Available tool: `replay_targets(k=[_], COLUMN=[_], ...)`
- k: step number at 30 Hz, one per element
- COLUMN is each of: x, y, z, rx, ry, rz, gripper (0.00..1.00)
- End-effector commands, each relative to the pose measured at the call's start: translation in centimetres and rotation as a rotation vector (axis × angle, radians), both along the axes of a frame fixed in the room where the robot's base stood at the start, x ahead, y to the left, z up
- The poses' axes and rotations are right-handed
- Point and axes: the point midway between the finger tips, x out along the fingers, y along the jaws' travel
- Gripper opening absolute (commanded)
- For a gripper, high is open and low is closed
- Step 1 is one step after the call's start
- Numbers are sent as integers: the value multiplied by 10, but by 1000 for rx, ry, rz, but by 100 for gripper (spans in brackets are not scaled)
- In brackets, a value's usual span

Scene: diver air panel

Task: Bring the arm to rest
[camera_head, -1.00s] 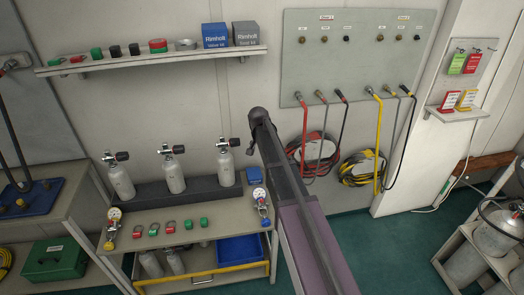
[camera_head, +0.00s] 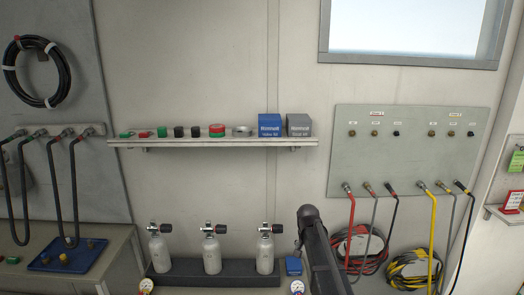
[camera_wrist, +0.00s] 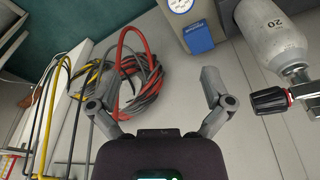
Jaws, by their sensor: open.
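My gripper (camera_wrist: 157,95) shows in the wrist view with its two grey fingers spread wide and nothing between them. In the head view my arm rises from the lower middle, in front of the wall between the bottles and the hose coils; the fingers cannot be made out there. In the wrist view a grey bottle (camera_wrist: 268,38) with a black valve knob lies to the right of the fingers, apart from them. A coil of red and grey hose (camera_wrist: 140,75) appears behind the left finger.
Three grey bottles (camera_head: 212,256) stand in a dark rack at the lower left. A wall shelf (camera_head: 213,142) holds small parts and two boxes. A grey panel (camera_head: 408,150) carries hoses at right, with a yellow hose coil (camera_head: 411,270) below. Bare wall lies between shelf and panel.

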Motion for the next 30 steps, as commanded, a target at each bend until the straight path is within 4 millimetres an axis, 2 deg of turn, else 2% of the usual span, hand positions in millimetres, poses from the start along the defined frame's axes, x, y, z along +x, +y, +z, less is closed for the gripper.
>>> replay_targets(k=[1, 6, 12, 15, 18, 21, 30], x=[-26, -95, -175, -207, -230, -244, -248], y=[0, 2, 5, 6, 8, 10, 11], z=[0, -1, -2, -2, -3, -3, -3], rx=[2, 12, 31, 41, 50, 56, 59], ry=[12, 59, 112, 132, 147, 156, 162], rz=[29, 156, 315, 384, 436, 470, 488], gripper=[100, 100, 100, 100, 100, 100, 100])
